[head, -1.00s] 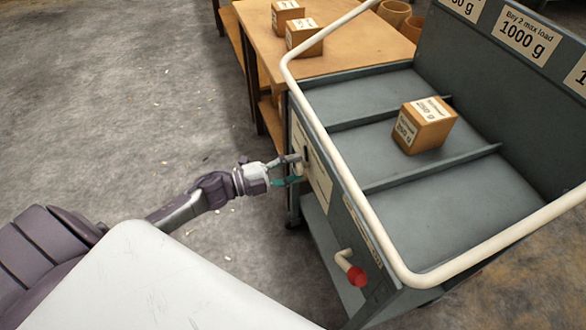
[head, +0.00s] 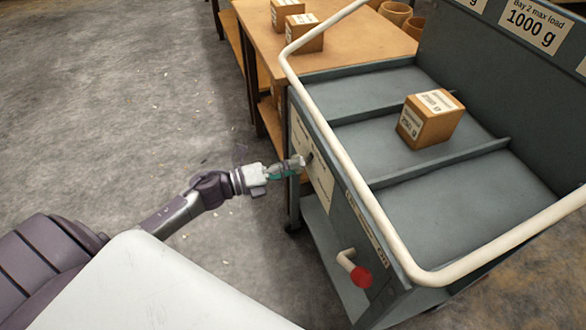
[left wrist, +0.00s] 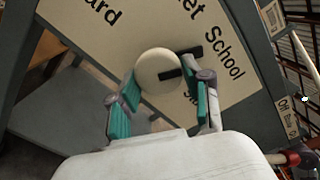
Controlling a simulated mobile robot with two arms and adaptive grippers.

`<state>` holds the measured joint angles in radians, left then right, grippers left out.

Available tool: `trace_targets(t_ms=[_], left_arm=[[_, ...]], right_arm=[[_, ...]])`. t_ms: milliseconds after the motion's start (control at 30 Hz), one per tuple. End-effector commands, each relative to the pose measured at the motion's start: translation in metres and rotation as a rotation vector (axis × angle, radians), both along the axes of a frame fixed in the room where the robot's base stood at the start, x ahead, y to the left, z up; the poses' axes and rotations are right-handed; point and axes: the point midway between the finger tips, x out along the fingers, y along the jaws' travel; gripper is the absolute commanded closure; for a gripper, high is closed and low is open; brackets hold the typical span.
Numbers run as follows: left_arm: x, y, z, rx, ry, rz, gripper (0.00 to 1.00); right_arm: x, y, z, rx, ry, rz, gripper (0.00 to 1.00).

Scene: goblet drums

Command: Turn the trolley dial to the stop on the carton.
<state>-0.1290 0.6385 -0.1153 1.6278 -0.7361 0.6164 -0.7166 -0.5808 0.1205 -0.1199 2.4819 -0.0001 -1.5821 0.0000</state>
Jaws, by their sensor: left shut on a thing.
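The trolley dial (left wrist: 158,71) is a round cream knob with a black mark on its right side, set on a cream plate (left wrist: 98,48) with partly hidden lettering. My left gripper (left wrist: 160,80) has its teal-padded fingers on both sides of the dial, shut on it. In the head view, my left gripper (head: 292,168) is at the trolley's near side panel, and the dial is mostly hidden by the fingers. The carton (head: 428,118) is a brown box with white labels, sitting in the trolley's middle bay; its print is too small to read surely. My right gripper is out of view.
The grey trolley (head: 440,207) has a cream rail (head: 350,178) above the dial panel and a red-tipped lever (head: 359,274) at lower right. An "Off On" label (left wrist: 288,115) shows beside the plate. A wooden table (head: 352,50) with boxes stands behind.

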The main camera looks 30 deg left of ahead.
Motion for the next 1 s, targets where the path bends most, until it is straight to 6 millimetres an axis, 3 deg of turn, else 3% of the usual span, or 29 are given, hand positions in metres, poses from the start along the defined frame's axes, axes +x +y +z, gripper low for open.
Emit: trace_targets(t_ms=[700, 733, 833, 1000], left_arm=[[-0.001, -0.0004, -0.0026, 0.055, -0.044, -0.001, 0.86], [-0.001, -0.0004, -0.0026, 0.055, -0.044, -0.001, 0.46], [-0.0008, -0.0003, -0.0023, 0.054, -0.044, -0.002, 0.29], [-0.0004, -0.0002, -0.0014, 0.054, -0.045, -0.001, 0.28]], right_arm=[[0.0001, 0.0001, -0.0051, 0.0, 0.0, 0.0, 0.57], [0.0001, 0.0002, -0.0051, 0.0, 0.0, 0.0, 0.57], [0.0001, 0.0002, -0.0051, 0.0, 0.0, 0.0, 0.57], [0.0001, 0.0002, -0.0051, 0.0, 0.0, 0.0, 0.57]])
